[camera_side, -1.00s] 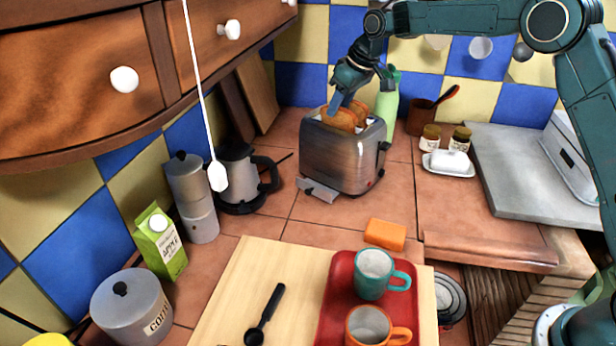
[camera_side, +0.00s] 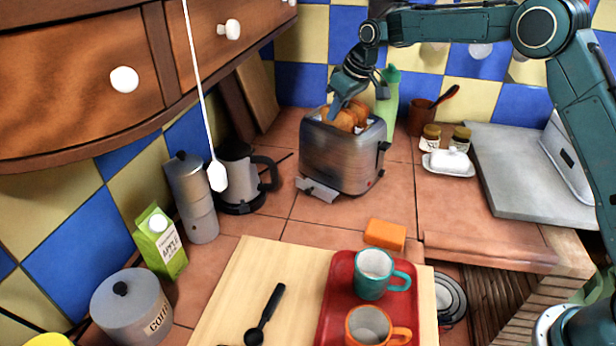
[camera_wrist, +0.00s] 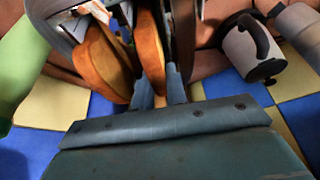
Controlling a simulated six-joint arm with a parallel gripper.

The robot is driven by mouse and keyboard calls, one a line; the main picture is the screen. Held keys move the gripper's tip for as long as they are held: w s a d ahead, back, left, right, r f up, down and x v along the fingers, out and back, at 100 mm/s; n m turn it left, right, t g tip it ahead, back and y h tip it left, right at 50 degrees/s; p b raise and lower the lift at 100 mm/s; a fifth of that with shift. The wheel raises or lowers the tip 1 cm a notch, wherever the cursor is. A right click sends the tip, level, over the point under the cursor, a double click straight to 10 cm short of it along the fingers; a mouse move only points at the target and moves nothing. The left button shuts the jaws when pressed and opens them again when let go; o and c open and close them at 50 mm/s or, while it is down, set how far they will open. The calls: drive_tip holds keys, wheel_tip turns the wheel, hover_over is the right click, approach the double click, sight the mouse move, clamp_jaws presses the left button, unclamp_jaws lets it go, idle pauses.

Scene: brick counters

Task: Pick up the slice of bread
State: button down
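Two browned slices of bread stand upright in the slots of the metal toaster (camera_side: 340,155), their tops sticking out. In the wrist view one slice (camera_wrist: 151,50) is between my fingers and the other slice (camera_wrist: 102,60) is to the left, outside them. My gripper (camera_side: 338,106) points down at the toaster top from behind in the side view. In the wrist view my gripper (camera_wrist: 160,88) has its fingers apart, one on each side of the nearer slice. Whether they touch it is hard to tell.
A kettle (camera_side: 238,180) stands left of the toaster and a green bottle (camera_side: 387,100) close behind it. An orange sponge (camera_side: 385,234) and a red tray (camera_side: 338,300) with mugs are in front. A butter dish (camera_side: 448,163) and jars are to the right.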

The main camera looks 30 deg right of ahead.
drive_tip(key=shift+r, duration=5)
